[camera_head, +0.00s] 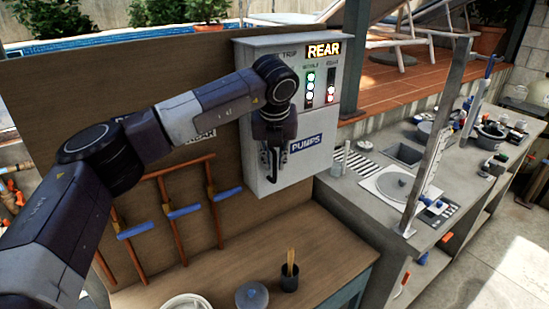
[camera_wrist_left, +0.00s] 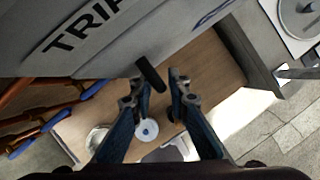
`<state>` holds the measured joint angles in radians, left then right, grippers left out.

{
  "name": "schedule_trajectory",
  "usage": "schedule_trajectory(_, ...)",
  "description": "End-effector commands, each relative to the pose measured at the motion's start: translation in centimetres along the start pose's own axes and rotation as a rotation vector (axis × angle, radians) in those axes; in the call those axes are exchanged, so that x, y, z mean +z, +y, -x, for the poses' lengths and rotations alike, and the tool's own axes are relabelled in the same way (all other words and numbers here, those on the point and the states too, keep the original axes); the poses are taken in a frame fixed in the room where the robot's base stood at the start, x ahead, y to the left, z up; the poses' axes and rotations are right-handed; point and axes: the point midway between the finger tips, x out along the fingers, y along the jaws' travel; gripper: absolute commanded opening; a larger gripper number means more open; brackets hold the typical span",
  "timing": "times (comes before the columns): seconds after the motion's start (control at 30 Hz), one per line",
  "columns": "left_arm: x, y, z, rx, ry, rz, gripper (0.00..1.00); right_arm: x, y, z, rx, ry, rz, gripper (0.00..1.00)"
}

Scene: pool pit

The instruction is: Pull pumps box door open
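The pumps box (camera_head: 318,130) is a grey cabinet with a "PUMPS" label, mounted on the brown board. Its door looks closed, with no gap that I can make out. My left gripper (camera_head: 271,172) is in front of the lower left of the box, pointing down. In the left wrist view, its two fingers (camera_wrist_left: 158,88) are apart. A black handle (camera_wrist_left: 150,73) sticks out from the box face (camera_wrist_left: 110,35) between the fingertips or just beyond them; contact is not clear. My arm hides part of the door. My right gripper is in neither view.
A wooden bench (camera_head: 215,268) below the box carries a dark cup (camera_head: 289,279) and a blue lid (camera_head: 251,296). Copper pipes with blue-handled valves (camera_head: 185,211) are on the board at left. A metal post and grey counter (camera_head: 350,207) stand at right.

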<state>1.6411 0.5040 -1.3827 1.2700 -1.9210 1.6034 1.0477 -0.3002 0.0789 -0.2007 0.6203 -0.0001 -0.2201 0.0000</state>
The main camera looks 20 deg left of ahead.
Motion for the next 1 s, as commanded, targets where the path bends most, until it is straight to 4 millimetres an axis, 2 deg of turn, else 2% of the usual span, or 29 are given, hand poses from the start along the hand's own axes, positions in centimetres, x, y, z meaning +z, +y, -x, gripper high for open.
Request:
schedule_trajectory(0.27, 0.0, 0.0, -0.3, 0.000, 0.000, -0.001, 0.16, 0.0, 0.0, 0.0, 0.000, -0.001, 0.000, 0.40)
schedule_trajectory(0.4, 0.0, 0.0, -0.2, -0.001, 0.000, -0.001, 0.00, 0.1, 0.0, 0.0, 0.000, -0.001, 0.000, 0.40)
schedule_trajectory(0.83, -0.1, -0.2, -0.2, 0.001, 0.000, -0.003, 0.00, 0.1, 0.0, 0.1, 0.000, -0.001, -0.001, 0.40)
schedule_trajectory(1.0, -0.3, -1.5, -0.1, 0.003, 0.000, -0.001, 0.00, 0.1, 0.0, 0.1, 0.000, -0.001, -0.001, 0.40)
